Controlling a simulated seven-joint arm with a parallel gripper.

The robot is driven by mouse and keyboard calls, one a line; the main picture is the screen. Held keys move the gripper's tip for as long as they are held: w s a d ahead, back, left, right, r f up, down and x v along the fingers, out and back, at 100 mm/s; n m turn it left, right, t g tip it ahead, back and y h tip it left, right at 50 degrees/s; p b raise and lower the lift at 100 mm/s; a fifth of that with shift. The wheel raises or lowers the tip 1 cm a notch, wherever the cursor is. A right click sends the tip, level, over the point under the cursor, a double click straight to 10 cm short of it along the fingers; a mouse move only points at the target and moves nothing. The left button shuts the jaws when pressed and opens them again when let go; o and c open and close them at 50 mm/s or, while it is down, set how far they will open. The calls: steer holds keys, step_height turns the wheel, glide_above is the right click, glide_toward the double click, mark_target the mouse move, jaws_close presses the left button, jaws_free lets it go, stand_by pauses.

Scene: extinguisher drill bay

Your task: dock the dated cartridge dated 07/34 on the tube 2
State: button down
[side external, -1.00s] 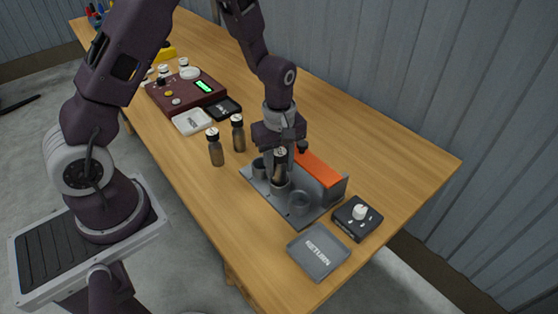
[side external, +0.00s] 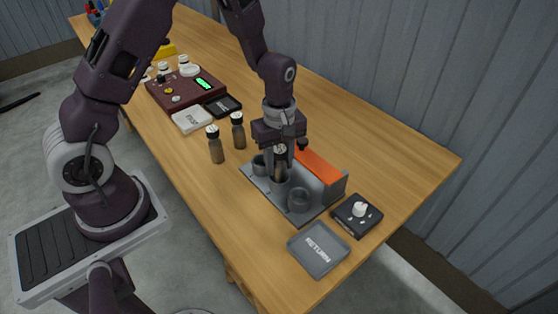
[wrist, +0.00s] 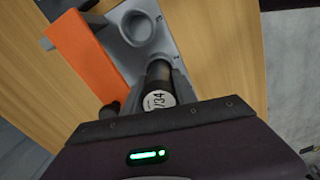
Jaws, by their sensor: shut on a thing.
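The dated cartridge (side external: 280,167), a dark cylinder with a pale cap, stands about upright in my gripper (side external: 282,150). In the wrist view its cap (wrist: 158,101) reads "/34"; the rest of the date is hidden. The cartridge is at the mouth of the middle tube (side external: 279,188) of the grey rack, its lower end apparently inside; how deep I cannot tell. My gripper is shut on the cartridge near its top. The tubes on either side, one left (side external: 259,166) and one nearer (side external: 298,200), look empty.
An orange-topped block (side external: 318,166) and a dark knob stand at the rack's back, close to my gripper. Two dark bottles (side external: 216,146) stand left of the rack.

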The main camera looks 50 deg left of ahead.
steer(key=shift+f, duration=0.6)
steer(key=c, duration=1.3)
jaws_free()
steer(key=shift+o, duration=0.2)
steer(key=shift+r, duration=5.5)
steer(key=s+d+r+m+t, duration=0.25)
steer(key=s+r+m, duration=0.55)
steer(key=r, duration=0.5)
steer(key=s+r+m+t, duration=0.2)
steer(key=s+m, duration=0.5)
steer(key=s, duration=0.5)
steer(key=shift+s+a+r+t, duration=0.2)
steer(key=shift+a+r+t, duration=0.2)
steer(key=shift+t, duration=0.15)
